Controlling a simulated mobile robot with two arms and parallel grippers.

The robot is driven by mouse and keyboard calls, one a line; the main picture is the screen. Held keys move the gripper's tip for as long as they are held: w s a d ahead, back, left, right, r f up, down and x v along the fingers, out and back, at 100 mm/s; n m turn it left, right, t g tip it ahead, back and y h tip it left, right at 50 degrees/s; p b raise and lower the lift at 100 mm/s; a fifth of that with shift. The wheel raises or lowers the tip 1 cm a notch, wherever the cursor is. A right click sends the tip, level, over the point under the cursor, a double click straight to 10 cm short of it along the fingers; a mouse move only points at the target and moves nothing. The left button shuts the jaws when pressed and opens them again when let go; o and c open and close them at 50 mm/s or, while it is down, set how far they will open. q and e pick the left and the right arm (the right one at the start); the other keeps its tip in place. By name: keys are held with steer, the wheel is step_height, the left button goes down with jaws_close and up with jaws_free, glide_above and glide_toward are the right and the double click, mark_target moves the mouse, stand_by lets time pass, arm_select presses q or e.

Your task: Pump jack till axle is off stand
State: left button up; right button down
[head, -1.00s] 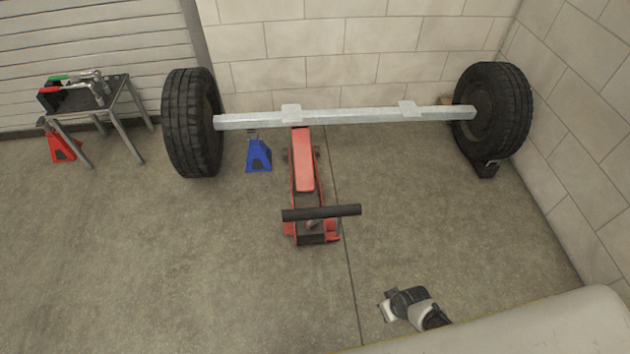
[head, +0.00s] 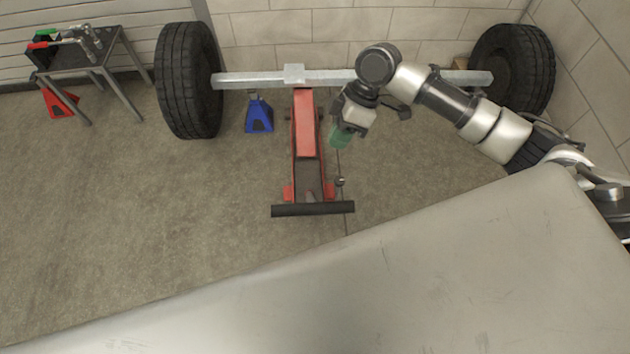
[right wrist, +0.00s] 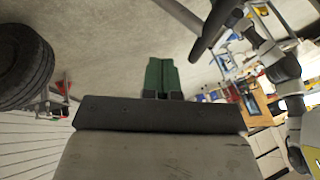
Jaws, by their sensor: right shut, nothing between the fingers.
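The red floor jack (head: 306,135) stands on the floor, with its front end under the silver axle (head: 260,79). Its black crossbar handle (head: 313,209) lies across its near end. The blue stand (head: 259,115) is under the axle, left of the jack; I cannot tell whether they touch. My right gripper (head: 340,137) is just right of the jack, apart from the handle. Its green fingers, also in the right wrist view (right wrist: 161,74), are together and empty. My left gripper is not visible.
A left tyre (head: 188,80) and a right tyre (head: 513,68) carry the axle's ends. A small table (head: 75,67) with tools stands at the back left, a red stand (head: 60,102) beneath it. A block wall is close behind. Floor at left is clear.

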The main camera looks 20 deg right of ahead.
steer(key=p+x, duration=0.1)
steer(key=x, duration=0.3)
steer(key=s+p+x, duration=0.1)
steer(key=x, duration=0.3)
steer(key=s+p+x, duration=0.1)
steer(key=x, duration=0.4)
steer(key=shift+s+a+r, duration=0.15)
steer(key=shift+s+r, duration=0.1)
steer(key=shift+r, duration=0.1)
steer(key=shift+f, duration=0.1)
